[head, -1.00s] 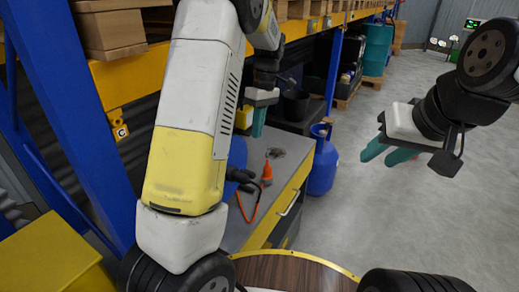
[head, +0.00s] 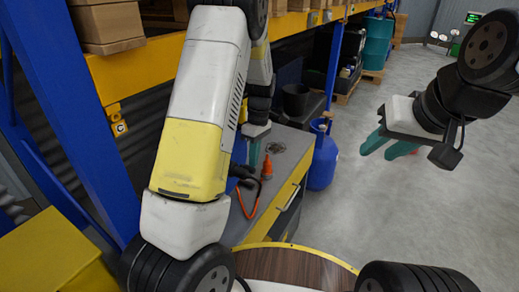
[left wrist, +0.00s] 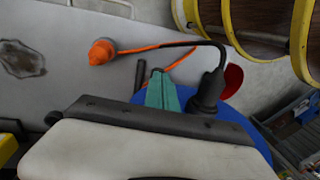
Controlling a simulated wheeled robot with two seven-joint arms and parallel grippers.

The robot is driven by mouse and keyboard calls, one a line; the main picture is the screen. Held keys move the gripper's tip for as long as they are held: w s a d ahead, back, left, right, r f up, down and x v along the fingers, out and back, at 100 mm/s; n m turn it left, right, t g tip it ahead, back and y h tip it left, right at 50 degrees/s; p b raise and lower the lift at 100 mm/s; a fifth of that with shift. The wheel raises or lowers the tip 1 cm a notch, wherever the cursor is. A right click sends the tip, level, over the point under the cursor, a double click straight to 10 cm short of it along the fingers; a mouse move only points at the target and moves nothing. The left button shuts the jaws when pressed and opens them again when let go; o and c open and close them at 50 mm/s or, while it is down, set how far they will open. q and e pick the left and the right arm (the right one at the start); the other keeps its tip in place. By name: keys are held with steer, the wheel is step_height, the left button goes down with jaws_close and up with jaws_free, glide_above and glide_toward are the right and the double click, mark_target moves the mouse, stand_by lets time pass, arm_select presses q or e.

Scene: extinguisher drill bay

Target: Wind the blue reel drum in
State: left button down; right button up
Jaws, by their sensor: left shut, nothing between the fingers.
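The blue reel drum (left wrist: 228,112) shows in the left wrist view as a round blue face partly covered by my left gripper. In the head view it is mostly hidden behind my left arm. My left gripper (head: 254,155) is shut and empty, close by the drum; its teal fingers also show in the left wrist view (left wrist: 163,92). A black knob-like part (left wrist: 207,92) stands by the drum, beside the fingertips; I cannot tell whether they touch. An orange cable (head: 249,205) runs near an orange plug-like piece (head: 266,167). My right gripper (head: 388,150) is open and empty, over the floor.
A blue rack post (head: 75,110) and yellow beam (head: 150,75) are at the left. The floor at the right is open.

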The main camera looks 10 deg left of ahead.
arm_select(q)
steer(key=shift+f, duration=0.35)
steer(key=shift+s+f, duration=0.15)
steer(key=shift+f, duration=0.55)
